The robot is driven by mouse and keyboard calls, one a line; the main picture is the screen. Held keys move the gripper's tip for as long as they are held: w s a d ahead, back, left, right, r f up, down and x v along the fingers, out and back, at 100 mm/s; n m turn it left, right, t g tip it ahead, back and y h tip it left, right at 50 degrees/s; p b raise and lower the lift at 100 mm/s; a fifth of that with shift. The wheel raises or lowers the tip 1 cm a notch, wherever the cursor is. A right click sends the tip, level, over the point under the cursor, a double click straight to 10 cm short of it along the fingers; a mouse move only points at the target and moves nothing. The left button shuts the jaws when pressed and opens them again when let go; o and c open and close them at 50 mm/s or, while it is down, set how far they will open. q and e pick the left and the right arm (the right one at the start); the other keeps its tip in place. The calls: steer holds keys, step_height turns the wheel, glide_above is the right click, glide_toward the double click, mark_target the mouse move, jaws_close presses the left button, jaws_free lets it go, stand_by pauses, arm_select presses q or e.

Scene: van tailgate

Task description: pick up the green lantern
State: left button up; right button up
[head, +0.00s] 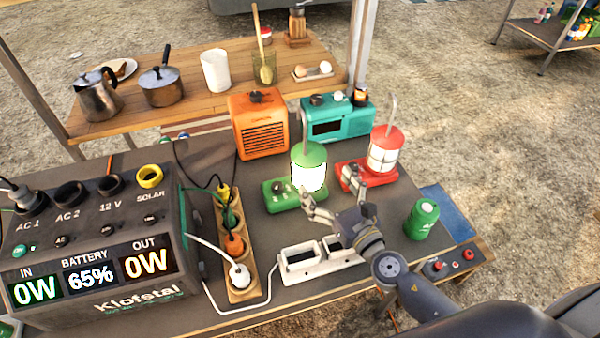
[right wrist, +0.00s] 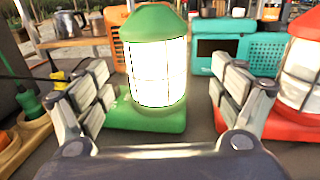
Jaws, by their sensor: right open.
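The green lantern (head: 309,168) stands upright on its green base on the dark table, its lamp glowing white behind a wire cage. In the right wrist view the lantern (right wrist: 155,60) is straight ahead, just beyond and between the spread fingers. My right gripper (head: 335,195) is open and empty, in front of the lantern's lower right side; its fingers also show in the right wrist view (right wrist: 172,100). I cannot tell whether a finger touches the lantern. My left gripper is not in view.
A red lantern (head: 384,150) stands close on the right. An orange heater (head: 260,128) and a teal radio (head: 338,120) are behind. A power strip (head: 232,245) is left, a white charger (head: 318,262) in front, a green canister (head: 422,219) at right.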

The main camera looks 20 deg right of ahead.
mark_target(318, 175)
steer(key=shift+x, duration=1.1)
steer(key=shift+w+a+p, duration=0.15)
steer(key=shift+w+p, duration=0.2)
steer(key=shift+w, duration=0.05)
steer(key=x, duration=0.3)
steer(key=p+x, duration=0.1)
steer(key=shift+w+a, duration=0.1)
steer(key=shift+a, duration=0.2)
steer(key=shift+w, duration=0.2)
steer(key=shift+c, duration=1)
steer(key=c, duration=1.4)
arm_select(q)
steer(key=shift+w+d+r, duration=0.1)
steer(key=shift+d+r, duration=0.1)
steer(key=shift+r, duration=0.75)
arm_select(e)
steer(key=shift+r, duration=0.15)
steer(key=shift+c, duration=0.4)
